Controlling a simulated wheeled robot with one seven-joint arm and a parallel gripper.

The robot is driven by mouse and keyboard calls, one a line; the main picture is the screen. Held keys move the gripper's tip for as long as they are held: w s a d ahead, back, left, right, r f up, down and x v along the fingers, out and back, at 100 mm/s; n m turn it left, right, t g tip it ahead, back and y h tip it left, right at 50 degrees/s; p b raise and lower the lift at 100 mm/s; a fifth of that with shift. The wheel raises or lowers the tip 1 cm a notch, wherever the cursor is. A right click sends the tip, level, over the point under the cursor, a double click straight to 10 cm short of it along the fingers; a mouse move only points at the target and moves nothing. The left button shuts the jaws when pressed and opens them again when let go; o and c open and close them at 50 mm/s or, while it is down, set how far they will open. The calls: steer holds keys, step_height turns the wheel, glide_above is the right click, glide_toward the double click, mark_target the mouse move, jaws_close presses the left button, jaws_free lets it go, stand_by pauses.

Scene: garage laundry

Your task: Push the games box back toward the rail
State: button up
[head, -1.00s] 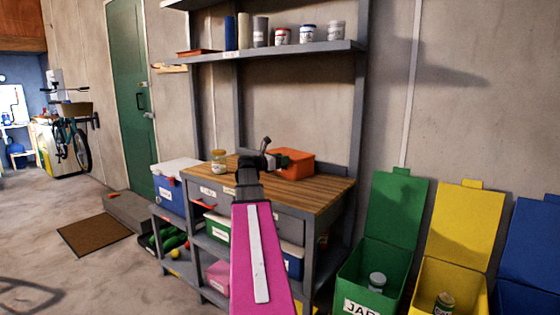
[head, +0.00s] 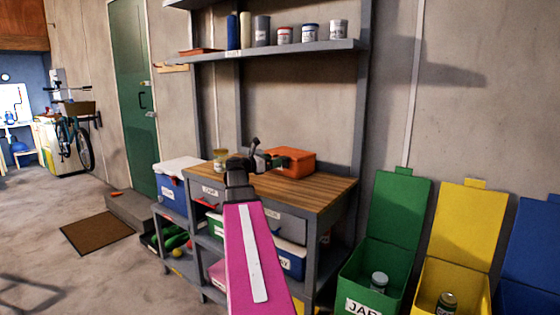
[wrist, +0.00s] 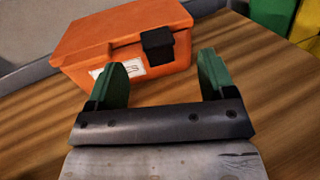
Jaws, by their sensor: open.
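An orange box (head: 296,162) with a dark latch and a white label stands on the wooden top of the workbench, near its back. I cannot read the label. In the wrist view the orange box (wrist: 120,35) fills the upper middle, its latch and label facing me. My gripper (head: 276,161) is over the bench in front of the box. In the wrist view my gripper (wrist: 165,70) has its two green fingers spread apart with nothing held between them. The fingertips overlap the box's front face in the picture; I cannot tell if they touch. A grey rail (wrist: 32,82) runs along the bench's back edge.
A jar (head: 220,160) stands at the left of the bench top (head: 310,190). A shelf (head: 270,50) with several cans hangs above. Green (head: 398,215) and yellow (head: 466,220) bins stand at the right. Bare bench top shows right of the box.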

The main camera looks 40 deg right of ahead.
steer(key=shift+w+a, duration=0.15)
steer(key=shift+a, duration=2.2)
